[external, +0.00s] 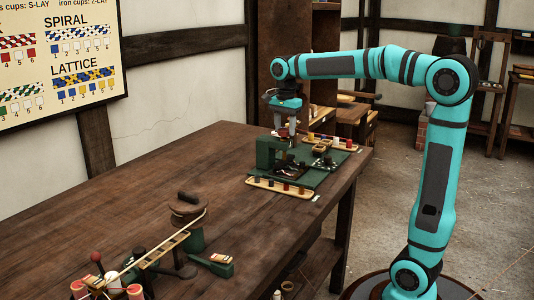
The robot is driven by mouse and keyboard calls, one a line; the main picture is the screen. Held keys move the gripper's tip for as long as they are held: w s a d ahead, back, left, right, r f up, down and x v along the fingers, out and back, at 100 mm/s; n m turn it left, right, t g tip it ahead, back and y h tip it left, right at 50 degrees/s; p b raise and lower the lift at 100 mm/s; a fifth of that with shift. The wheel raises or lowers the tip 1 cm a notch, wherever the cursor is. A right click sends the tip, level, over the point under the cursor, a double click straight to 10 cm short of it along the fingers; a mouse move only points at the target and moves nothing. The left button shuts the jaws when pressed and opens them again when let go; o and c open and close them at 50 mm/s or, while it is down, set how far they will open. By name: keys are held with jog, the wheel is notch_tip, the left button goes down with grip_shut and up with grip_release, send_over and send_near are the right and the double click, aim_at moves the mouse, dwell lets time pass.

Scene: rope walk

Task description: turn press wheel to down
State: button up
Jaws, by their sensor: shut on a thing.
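The green press (268,153) stands on its green base near the far right end of the wooden table. My gripper (286,130) points straight down at the top of the press, its fingers shut at the press's top part. The press wheel is too small and too covered by the gripper to make out clearly. Its turn position cannot be told from this view.
A tray of small coloured pieces (279,188) lies along the near side of the press base, and another (331,142) lies behind it. A ladder-like wooden rack (160,250) and a round brown-topped post (187,207) stand nearer on the table (120,205). The table between is clear.

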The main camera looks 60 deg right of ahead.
aim_at(285, 130)
jog(key=shift+m, duration=0.7)
jog(key=o, duration=1)
jog(key=shift+r, duration=0.15)
notch_tip(285, 130, up, 17)
dwell(0.3)
